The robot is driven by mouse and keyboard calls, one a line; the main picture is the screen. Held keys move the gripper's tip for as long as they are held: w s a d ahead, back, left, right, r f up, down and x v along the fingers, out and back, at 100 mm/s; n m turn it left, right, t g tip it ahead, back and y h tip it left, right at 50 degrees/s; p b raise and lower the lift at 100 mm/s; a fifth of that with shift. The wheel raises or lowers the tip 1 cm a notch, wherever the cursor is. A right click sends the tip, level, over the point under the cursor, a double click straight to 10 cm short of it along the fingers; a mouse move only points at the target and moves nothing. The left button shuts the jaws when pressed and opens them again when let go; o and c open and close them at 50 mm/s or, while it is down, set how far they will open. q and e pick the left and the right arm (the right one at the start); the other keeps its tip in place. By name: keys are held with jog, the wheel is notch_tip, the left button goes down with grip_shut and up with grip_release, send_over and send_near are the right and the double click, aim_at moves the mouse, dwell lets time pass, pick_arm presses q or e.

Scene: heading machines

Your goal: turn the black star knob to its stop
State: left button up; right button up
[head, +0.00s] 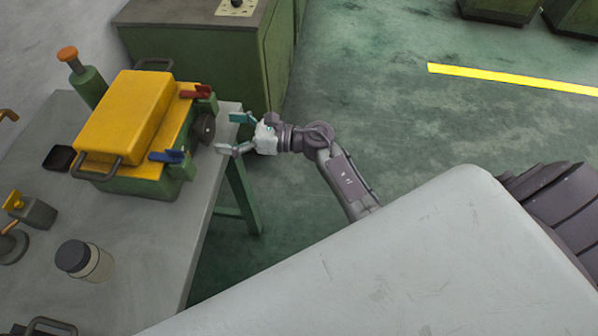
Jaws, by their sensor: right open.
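The black star knob (205,127) sits on the right-hand side of a yellow and green machine (131,113) on the bench. It lies between a red lever (196,91) above and a blue lever (168,156) below in the picture. My right gripper (231,133) is just right of the knob and points left at it. Its two fingers are spread, with nothing between them. A gap shows between the fingertips and the knob. My left gripper is not in view.
The grey bench (140,240) carries a dark-lidded jar (88,261), a small black tray (59,158), a green post with an orange top (83,78) and a small block with a yellow top (31,210). A green cabinet (222,60) stands behind. Open floor lies to the right.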

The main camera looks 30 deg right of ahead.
jog(key=b+v, duration=0.2)
jog(key=v, duration=0.6)
jog(key=s+d+f+m+t+h, duration=0.1)
jog(key=d+f+m+h, duration=0.1)
jog(key=f+m, duration=0.6)
jog(key=s+d+f+m+t+h, duration=0.1)
jog(key=d+f+m+h, duration=0.2)
jog(key=f+m, duration=0.5)
jog(key=s+d+f+m+t+h, duration=0.1)
jog(key=d+f+m+h, duration=0.1)
jog(key=f+m+h, duration=0.3)
notch_tip(320, 180, down, 6)
jog(key=m, duration=0.4)
jog(key=shift+s+d+b, duration=0.2)
jog(key=shift+s+b, duration=0.15)
